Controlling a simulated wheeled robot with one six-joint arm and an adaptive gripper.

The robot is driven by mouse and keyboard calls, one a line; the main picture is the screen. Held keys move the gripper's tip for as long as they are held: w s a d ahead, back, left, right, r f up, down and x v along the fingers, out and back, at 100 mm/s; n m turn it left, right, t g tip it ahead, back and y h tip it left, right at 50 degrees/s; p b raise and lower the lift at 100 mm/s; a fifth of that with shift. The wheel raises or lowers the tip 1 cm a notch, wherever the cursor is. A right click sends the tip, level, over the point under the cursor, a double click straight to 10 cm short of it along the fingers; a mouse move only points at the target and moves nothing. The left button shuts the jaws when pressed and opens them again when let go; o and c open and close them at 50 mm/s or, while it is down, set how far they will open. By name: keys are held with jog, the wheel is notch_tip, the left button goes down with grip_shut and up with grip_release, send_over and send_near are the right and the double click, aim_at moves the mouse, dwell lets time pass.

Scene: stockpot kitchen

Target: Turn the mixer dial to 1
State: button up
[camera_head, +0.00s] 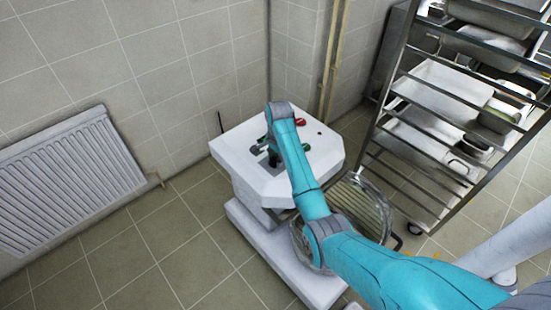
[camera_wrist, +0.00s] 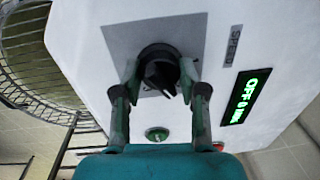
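The mixer (camera_head: 325,155) is a white machine seen from above in the head view. Its dial (camera_wrist: 158,66) is black and round with a pointed ridge, in the wrist view on a grey panel. The ridge tip points down and right in that picture. A "SPEED" label (camera_wrist: 233,45) is beside the panel. A green display (camera_wrist: 245,95) appears to read "OFF 0 Min". My gripper (camera_wrist: 159,72) has one fingertip on each side of the dial, very close to it; contact is unclear. In the head view my arm hides the dial.
A green button (camera_wrist: 157,134) sits below the dial, and a red button (camera_head: 300,121) shows on the mixer top. A wire bowl guard (camera_head: 370,210) is beside my arm. A metal rack (camera_head: 440,120) with trays stands right; a radiator (camera_head: 70,180) is left. Floor at left is clear.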

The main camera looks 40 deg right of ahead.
jog(key=shift+n, duration=0.5)
jog(key=n, duration=0.4)
jog(key=shift+n, duration=0.4)
jog(key=n, duration=0.6)
jog(key=shift+d+y, duration=0.1)
jog(key=shift+y, duration=0.2)
jog(key=o, duration=1.1)
jog(key=shift+o, duration=0.2)
jog(key=shift+s+d+r, duration=0.1)
jog(key=shift+d+r, duration=0.05)
jog(key=shift+r, duration=1.7)
jog(key=shift+d+r, duration=0.1)
jog(key=shift+r, duration=1.75)
